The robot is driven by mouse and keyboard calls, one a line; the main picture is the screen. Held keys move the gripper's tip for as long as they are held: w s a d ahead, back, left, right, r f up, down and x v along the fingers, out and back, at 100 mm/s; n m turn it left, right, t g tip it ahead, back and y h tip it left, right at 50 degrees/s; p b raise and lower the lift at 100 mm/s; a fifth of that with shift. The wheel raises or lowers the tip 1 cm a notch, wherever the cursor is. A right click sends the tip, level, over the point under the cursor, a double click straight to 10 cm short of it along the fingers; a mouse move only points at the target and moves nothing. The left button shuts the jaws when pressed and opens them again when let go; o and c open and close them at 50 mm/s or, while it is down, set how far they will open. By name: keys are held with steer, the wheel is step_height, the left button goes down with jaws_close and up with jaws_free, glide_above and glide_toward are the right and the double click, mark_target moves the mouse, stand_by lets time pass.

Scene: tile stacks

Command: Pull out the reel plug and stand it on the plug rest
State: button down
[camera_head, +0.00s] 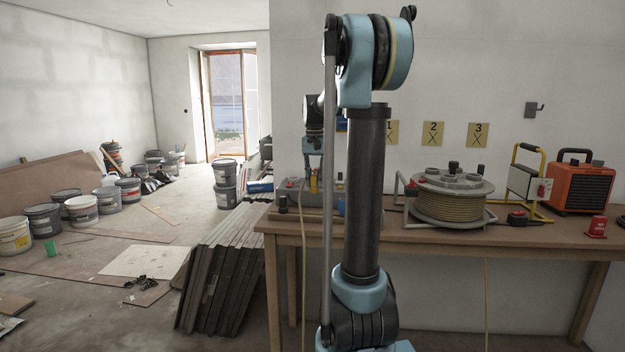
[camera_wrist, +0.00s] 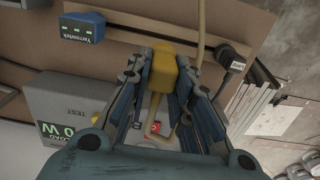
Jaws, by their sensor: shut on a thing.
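My gripper (camera_wrist: 162,78) is shut on a yellow plug (camera_wrist: 163,66), which I take for the reel plug. A tan cord (camera_wrist: 200,28) runs close beside it. The plug is over or beside a grey test box (camera_wrist: 62,103); I cannot tell whether it still sits in a socket. In the head view my gripper (camera_head: 313,170) shows above the left end of the bench, with the yellow plug (camera_head: 313,184) below it. A wooden strip (camera_head: 312,213) lies along the bench front there, possibly the plug rest. The cable reel (camera_head: 449,204) stands at middle right.
A black plug (camera_wrist: 234,64) is near the bench's left end. A small blue box (camera_wrist: 83,27) lies by the strip. An orange heater (camera_head: 574,186) and a red object (camera_head: 596,227) stand at the right of the bench (camera_head: 400,231). Tiles (camera_head: 222,275) lean at the left.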

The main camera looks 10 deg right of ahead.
mark_target(314, 191)
steer(key=shift+f, duration=2.6)
steer(key=shift+a, duration=0.1)
steer(key=shift+s+f, duration=0.1)
steer(key=shift+f, duration=1.45)
stand_by(0.3)
steer(key=c, duration=1.3)
jaws_free()
steer(key=shift+c, duration=0.2)
steer(key=shift+r, duration=0.1)
steer(key=shift+r, duration=2.95)
steer(key=shift+r, duration=0.1)
